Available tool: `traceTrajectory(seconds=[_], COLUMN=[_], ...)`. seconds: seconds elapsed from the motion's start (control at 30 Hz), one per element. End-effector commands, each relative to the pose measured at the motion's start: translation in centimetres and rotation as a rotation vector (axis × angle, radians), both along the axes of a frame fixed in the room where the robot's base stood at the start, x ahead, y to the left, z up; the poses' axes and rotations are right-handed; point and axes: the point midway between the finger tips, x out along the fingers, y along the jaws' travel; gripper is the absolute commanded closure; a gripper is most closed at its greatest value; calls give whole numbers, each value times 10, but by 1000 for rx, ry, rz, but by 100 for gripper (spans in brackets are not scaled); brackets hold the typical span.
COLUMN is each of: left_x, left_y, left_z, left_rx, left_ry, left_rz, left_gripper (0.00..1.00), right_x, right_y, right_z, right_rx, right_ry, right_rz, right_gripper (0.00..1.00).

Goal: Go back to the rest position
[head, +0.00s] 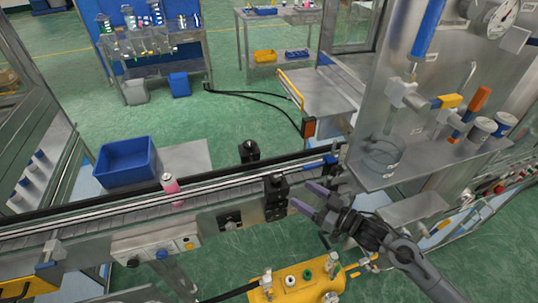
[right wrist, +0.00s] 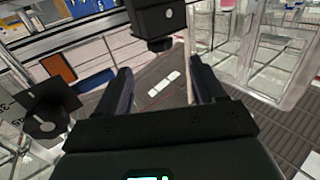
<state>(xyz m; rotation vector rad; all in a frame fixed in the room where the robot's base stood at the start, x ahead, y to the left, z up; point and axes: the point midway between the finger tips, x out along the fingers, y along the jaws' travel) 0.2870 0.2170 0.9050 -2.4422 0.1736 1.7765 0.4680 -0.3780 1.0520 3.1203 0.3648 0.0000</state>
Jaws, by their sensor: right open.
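My right gripper (head: 306,195) is at the right part of the conveyor, by a black block mounted on its near side. In the right wrist view my right gripper's fingers (right wrist: 162,84) are spread apart, with nothing between them. My left gripper does not show in either view. A pink can with a pale top (head: 169,183) stands upright on the conveyor (head: 110,212), well to the left of my right gripper.
The black block (head: 275,196) is close to my right fingers; a black block also shows ahead in the right wrist view (right wrist: 155,20). A steel station (head: 415,165) stands right. A blue bin (head: 127,162) sits behind the conveyor. A yellow unit (head: 300,283) is below.

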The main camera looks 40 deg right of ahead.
Motion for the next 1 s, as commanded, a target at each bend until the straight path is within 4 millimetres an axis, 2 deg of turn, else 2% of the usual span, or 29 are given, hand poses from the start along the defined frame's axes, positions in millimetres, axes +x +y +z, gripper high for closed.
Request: traceTrajectory(seconds=[0.17, 0.27, 0.33, 0.4, 0.53, 0.7, 0.8, 1.0], left_x=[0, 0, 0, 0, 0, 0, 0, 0], left_y=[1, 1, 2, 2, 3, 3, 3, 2], left_z=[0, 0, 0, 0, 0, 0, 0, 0], left_rx=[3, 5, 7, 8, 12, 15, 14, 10], left_ry=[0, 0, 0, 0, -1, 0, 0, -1], left_rz=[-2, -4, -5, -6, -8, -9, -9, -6], left_gripper=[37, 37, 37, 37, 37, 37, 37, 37], right_x=[-5, -12, -19, -25, -40, -77, -103, -153], right_y=[8, 34, 61, 85, 119, 154, 166, 168], right_z=[-12, -21, -31, -46, -74, -106, -119, -136], right_rx=[36, 98, 159, 185, 169, 77, 4, -157], right_ry=[17, 27, 65, 147, 338, 644, 811, 1088], right_rz=[-4, 13, 5, -37, -117, -171, -168, -128], right_gripper=[31, 31, 31, 31, 31, 31, 31, 31])
